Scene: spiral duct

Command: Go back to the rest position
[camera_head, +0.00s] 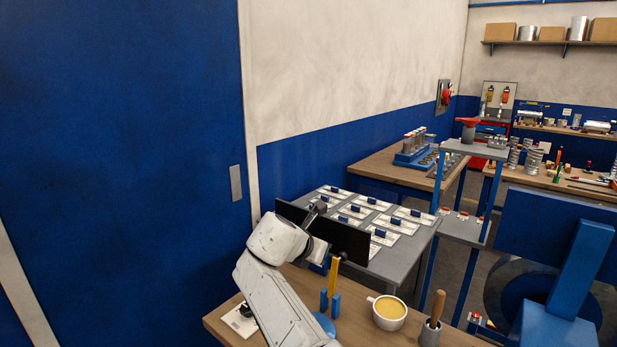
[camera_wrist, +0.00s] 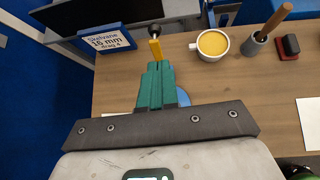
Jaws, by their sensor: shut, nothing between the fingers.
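My gripper (camera_wrist: 158,66) shows in the wrist view with its teal fingers pressed together and nothing between them. It is over the wooden bench (camera_wrist: 118,75). A yellow upright piece (camera_wrist: 155,48) with a dark knob above it stands just beyond the fingertips; I cannot tell how far apart they are. In the head view my white arm (camera_head: 273,285) reaches over the left part of the bench. I cannot make out the fingers for certain there.
A cup of yellow liquid (camera_head: 388,310), a grey pot with a wooden handle (camera_head: 431,328) and a blue sign (camera_wrist: 108,41) are near the arm. A dark monitor (camera_head: 345,238) stands behind. A blue door (camera_head: 120,150) is at left. A red and black item (camera_wrist: 288,46) lies farther right.

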